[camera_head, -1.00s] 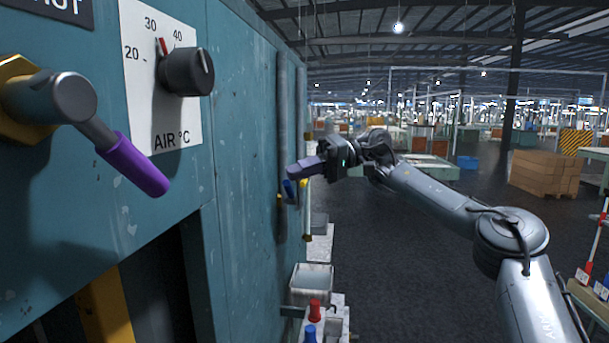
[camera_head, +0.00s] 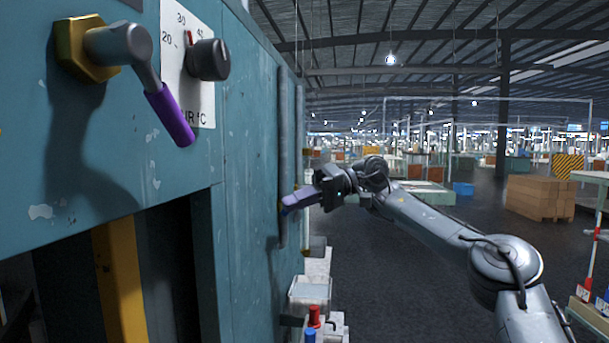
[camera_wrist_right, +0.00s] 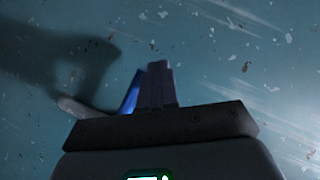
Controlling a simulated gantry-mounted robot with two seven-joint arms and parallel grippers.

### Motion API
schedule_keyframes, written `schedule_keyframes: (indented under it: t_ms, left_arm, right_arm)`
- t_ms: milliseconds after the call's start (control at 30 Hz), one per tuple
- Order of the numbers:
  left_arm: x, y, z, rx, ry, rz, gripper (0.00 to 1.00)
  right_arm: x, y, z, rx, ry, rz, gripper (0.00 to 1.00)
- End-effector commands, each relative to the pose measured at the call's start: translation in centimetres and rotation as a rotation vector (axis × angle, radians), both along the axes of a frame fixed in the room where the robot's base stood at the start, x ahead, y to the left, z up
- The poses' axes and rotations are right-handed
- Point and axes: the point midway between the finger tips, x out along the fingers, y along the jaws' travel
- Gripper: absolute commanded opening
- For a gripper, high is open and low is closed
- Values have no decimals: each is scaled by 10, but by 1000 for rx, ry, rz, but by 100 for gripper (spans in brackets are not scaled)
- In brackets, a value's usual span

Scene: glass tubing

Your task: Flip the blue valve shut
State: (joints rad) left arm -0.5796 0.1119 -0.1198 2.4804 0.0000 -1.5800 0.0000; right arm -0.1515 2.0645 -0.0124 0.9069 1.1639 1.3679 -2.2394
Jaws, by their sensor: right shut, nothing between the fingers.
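The blue valve handle (camera_wrist_right: 131,93) shows in the right wrist view just left of my gripper fingers, on a pale metal stem (camera_wrist_right: 75,107) against the teal panel. Whether the fingers touch it, I cannot tell. In the head view my right gripper (camera_head: 292,203) reaches in from the right to the panel's side, fingers pointing left. The gripper hides the blue handle there. Its fingers are shut together and empty, as the right wrist view (camera_wrist_right: 156,82) also shows. My left gripper is out of view.
A purple-handled valve (camera_head: 170,115) sticks out from the near teal panel (camera_head: 110,175) at left, beside a black dial knob (camera_head: 208,60). Grey vertical pipes (camera_head: 283,150) run near my right gripper. Below are a pale bin (camera_head: 309,291) and a red knob (camera_head: 314,317).

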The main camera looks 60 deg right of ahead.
Motion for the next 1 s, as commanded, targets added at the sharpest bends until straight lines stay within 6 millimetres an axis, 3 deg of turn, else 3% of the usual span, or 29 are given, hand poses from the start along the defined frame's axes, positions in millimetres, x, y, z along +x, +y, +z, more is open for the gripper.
schedule_keyframes:
  t_ms: [667,867,1000]
  left_arm:
    - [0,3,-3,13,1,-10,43]
    - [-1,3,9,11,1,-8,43]
    - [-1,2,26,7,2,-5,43]
  right_arm:
    - [0,0,-2,-1,0,0,0]
    - [-4,-3,12,1,-1,-4,0]
    - [-10,-8,33,0,-2,-12,0]
